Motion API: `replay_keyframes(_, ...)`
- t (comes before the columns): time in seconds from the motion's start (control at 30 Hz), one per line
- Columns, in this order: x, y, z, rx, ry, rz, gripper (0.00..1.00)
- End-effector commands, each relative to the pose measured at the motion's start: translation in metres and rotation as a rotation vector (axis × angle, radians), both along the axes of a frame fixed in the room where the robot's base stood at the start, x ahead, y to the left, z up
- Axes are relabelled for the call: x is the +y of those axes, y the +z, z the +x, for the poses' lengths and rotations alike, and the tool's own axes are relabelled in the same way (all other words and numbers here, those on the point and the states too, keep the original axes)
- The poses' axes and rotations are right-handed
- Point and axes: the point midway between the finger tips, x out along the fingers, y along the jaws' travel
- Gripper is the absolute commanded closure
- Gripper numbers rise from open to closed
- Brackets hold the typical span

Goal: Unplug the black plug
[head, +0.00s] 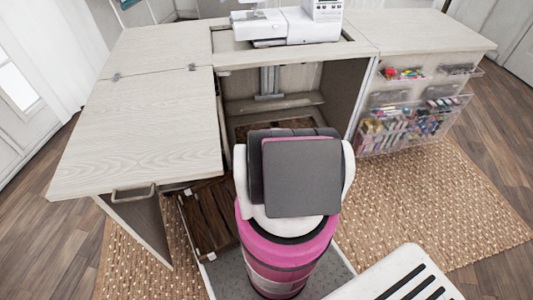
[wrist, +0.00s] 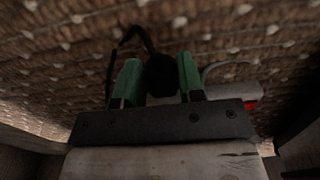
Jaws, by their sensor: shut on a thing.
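In the wrist view, my gripper (wrist: 158,82) has its two green finger pads against the sides of the black plug (wrist: 162,72), shut on it. A black cord (wrist: 134,36) leaves the plug and curves up and to the left. A pale power strip (wrist: 228,94) with a red switch (wrist: 251,105) shows just right of the fingers. The gripper's dark body hides the lower side of the plug, so I cannot tell whether it is seated in the strip. The head view shows neither the plug nor my gripper.
A woven rug (wrist: 60,60) fills the background of the wrist view. In the head view, the sewing cabinet (head: 145,130) has its leaf out and a sewing machine (head: 290,25) on top. Clear bins (head: 410,125) of supplies hang on its right door. The rug (head: 450,200) is open at right.

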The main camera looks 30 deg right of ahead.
Motion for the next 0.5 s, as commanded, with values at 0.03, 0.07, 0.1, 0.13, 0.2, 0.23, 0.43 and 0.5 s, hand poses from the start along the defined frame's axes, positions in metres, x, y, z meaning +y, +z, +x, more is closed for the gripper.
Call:
replay_keyframes(0.03, -0.0003, -0.0038, 0.0005, 0.0, 0.0, 0.0, 1.0)
replay_keyframes(0.07, -0.0003, -0.0051, 0.0005, 0.0, 0.0, 0.0, 1.0)
replay_keyframes(0.1, -0.0002, -0.0061, 0.0005, 0.0, 0.0, 0.0, 1.0)
replay_keyframes(0.13, -0.0002, -0.0064, 0.0004, 0.0, 0.0, 0.0, 1.0)
replay_keyframes(0.2, -0.0001, -0.0065, 0.0002, 0.0, 0.0, 0.0, 1.0)
replay_keyframes(0.23, 0.0, -0.0063, 0.0001, 0.0, 0.0, 0.0, 1.0)
replay_keyframes(0.43, 0.0, -0.0064, 0.0, 0.0, 0.0, 0.0, 1.0)
replay_keyframes(0.5, 0.0, -0.007, 0.0, 0.0, 0.0, 0.0, 1.0)
